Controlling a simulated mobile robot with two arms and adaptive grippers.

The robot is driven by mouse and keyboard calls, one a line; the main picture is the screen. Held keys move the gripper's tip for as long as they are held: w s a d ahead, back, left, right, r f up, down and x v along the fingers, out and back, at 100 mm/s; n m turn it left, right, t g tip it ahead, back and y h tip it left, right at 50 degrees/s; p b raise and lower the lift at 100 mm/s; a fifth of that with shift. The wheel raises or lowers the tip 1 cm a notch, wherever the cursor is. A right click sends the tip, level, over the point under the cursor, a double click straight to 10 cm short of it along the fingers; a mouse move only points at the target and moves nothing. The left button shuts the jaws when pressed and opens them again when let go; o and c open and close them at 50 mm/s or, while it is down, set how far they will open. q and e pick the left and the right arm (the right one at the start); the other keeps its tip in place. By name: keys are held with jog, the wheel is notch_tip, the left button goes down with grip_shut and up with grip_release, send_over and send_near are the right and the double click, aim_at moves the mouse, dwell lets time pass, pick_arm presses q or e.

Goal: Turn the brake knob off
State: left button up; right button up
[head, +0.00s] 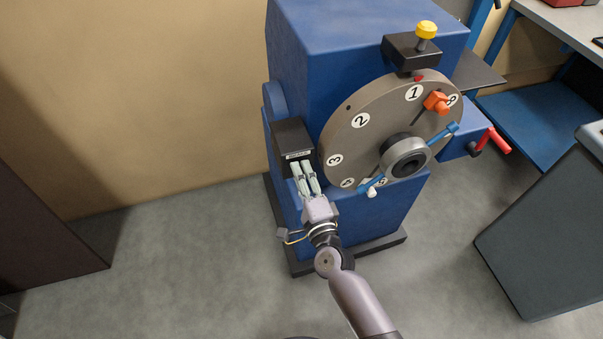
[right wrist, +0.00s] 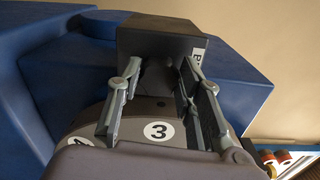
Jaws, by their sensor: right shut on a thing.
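The black brake box (head: 290,138) with a white label (head: 299,155) sits on the left side of the blue machine, beside the numbered disc. It fills the top middle of the right wrist view (right wrist: 160,38). My right gripper (head: 302,168) is at the front of this box, just below the label. In the right wrist view its fingers (right wrist: 158,82) stand to either side of a dark part on the box face, and the gripper is shut on it. This is the brake knob; it is mostly hidden, and its setting cannot be read. My left gripper is not in view.
The grey numbered disc (head: 350,145) is right beside my gripper, with a blue crank bar (head: 452,129) and an orange block (head: 436,102) on it. A yellow knob (head: 427,29) tops the machine. A red handle (head: 498,140) is at right. Floor at left is clear.

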jog(key=shift+d+f+n+p, duration=0.15)
jog(key=shift+n+p, duration=1.05)
jog(key=shift+n, duration=2.9)
jog(key=shift+f+n+p, duration=0.2)
jog(key=shift+n+p, duration=0.95)
jog(key=shift+n, duration=2.95)
jog(key=o, duration=1.2)
jog(key=shift+c, duration=0.2)
jog(key=v, duration=1.2)
